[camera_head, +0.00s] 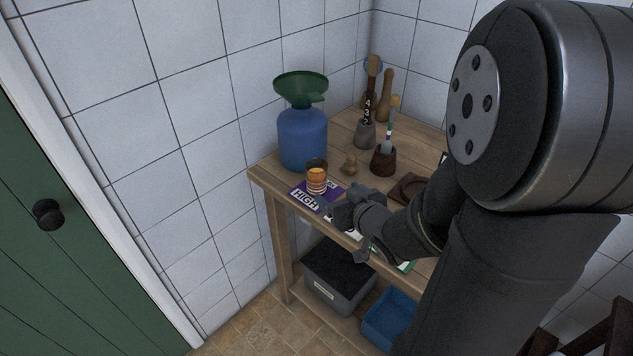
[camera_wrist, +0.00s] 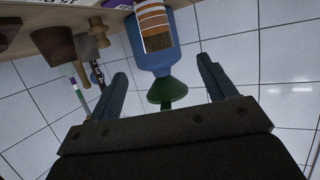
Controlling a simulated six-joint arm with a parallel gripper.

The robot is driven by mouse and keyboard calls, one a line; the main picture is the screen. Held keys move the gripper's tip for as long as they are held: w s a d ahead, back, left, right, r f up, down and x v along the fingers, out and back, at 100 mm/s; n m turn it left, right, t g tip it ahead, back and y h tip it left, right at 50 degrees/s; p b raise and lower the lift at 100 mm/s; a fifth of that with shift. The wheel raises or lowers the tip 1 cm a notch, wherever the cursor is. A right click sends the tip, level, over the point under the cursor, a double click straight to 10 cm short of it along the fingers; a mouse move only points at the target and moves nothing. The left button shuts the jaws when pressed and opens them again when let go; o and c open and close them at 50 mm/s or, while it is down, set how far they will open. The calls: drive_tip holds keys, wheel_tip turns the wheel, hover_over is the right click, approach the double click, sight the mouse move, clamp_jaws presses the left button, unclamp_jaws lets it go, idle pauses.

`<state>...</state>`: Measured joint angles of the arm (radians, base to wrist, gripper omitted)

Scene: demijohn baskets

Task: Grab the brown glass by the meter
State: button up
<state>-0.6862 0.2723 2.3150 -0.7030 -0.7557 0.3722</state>
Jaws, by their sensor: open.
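An amber-brown glass with pale bands and a dark top part (camera_head: 317,178) stands upright on a purple card marked HIGH (camera_head: 304,199), near the left end of the wooden table. It also shows upside down at the top of the wrist view (camera_wrist: 155,28). My gripper (camera_head: 341,213) is open and empty, at the table's front edge, right of and nearer than the glass. In the wrist view the glass is ahead of the gap between the fingers (camera_wrist: 163,82), not touching them. I cannot tell surely which thing is the meter; an upright dark strip with numbers (camera_head: 367,110) stands farther back.
A blue demijohn (camera_head: 303,138) with a green funnel (camera_head: 301,88) stands close behind the glass. A small wooden piece (camera_head: 350,164) and a dark brown pot (camera_head: 383,161) holding a stick stand to its right. Tiled walls close off the back; bins sit on the lower shelf.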

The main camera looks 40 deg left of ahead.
approach(313, 168)
drive_tip(key=a, duration=0.1)
drive_tip(key=a+f, duration=0.2)
drive_tip(key=shift+w+a, duration=0.3)
drive_tip(key=shift+w+x, duration=0.2)
drive_tip(key=shift+x, duration=1.15)
drive_tip(key=shift+w+x, duration=0.2)
drive_tip(key=shift+x, duration=1.15)
drive_tip(key=shift+d+r, duration=0.1)
drive_tip(key=shift+r, duration=0.05)
drive_tip(key=shift+c, duration=0.3)
drive_tip(key=c, duration=1.2)
drive_tip(key=shift+r, duration=0.25)
